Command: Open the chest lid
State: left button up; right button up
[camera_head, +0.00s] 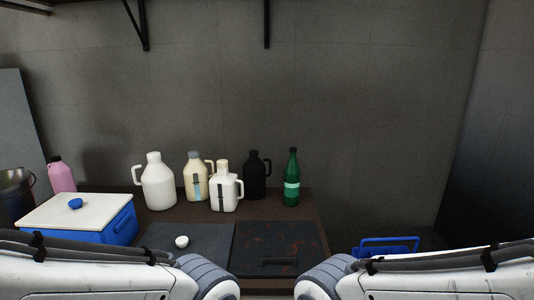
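A blue chest (121,226) with a flat white lid (95,207) stands at the left. The lid lies level on it, and a small blue knob (75,204) sits on top. The chest's lower front is hidden behind my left arm. My two arms come in from the lower left and lower right corners. Both grippers are below the picture's bottom edge, so neither can be seen.
A dark panel with a bar handle (279,262) lies in front centre. Several jugs, including a white one (158,185), and a green bottle (291,180) stand along the wall. A small white cap (182,242) and blue-framed item (388,242) lie nearer.

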aim_at(261, 249)
jog(key=u, duration=0.55)
jog(key=k, duration=1.3)
jog(key=i, duration=0.7)
jog(key=z, duration=0.5)
jog(key=i, duration=1.2)
jog(key=u, duration=0.5)
